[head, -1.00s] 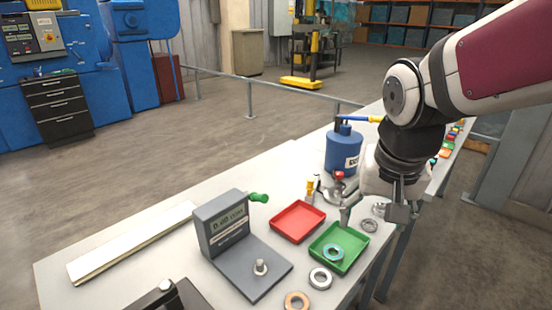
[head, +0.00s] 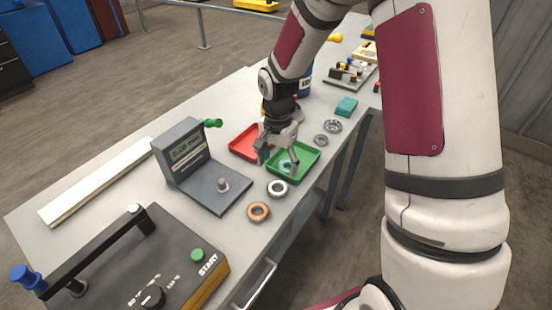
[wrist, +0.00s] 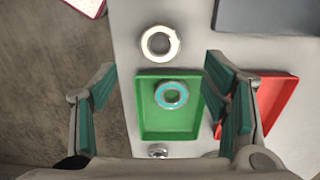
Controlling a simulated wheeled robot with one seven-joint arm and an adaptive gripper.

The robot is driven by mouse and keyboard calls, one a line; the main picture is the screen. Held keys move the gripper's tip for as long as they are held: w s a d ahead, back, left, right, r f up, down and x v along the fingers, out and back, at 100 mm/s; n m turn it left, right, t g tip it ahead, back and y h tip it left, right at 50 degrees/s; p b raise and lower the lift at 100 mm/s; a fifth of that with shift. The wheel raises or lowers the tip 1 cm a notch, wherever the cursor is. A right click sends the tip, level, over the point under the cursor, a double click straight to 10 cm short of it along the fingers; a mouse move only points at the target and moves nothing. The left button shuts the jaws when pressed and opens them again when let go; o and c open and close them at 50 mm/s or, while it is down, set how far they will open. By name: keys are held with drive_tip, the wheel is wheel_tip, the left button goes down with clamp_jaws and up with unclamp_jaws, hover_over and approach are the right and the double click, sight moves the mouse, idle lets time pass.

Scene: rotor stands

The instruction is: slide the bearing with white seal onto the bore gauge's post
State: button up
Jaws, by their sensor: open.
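The bearing with white seal (head: 277,189) lies flat on the table, just in front of the green tray; it also shows in the wrist view (wrist: 160,43). The grey bore gauge (head: 184,150) stands left of it, its short upright post (head: 222,184) bare on the base plate. My gripper (head: 278,160) is open and empty above the green tray. In the wrist view its fingers (wrist: 158,90) are spread on both sides of the tray, with the white-sealed bearing beyond them.
A teal-sealed bearing (wrist: 171,95) lies in the green tray (wrist: 165,126). A red tray (head: 245,143) is beside it. Grey bearings (head: 333,126) lie behind. A black START box (head: 150,275) occupies the near table.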

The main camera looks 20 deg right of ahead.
sight(278, 191)
drive_tip(key=shift+f+b, duration=2.05)
drive_tip(key=shift+f, duration=2.65)
drive_tip(key=c, duration=1)
drive_tip(key=shift+r, duration=0.1)
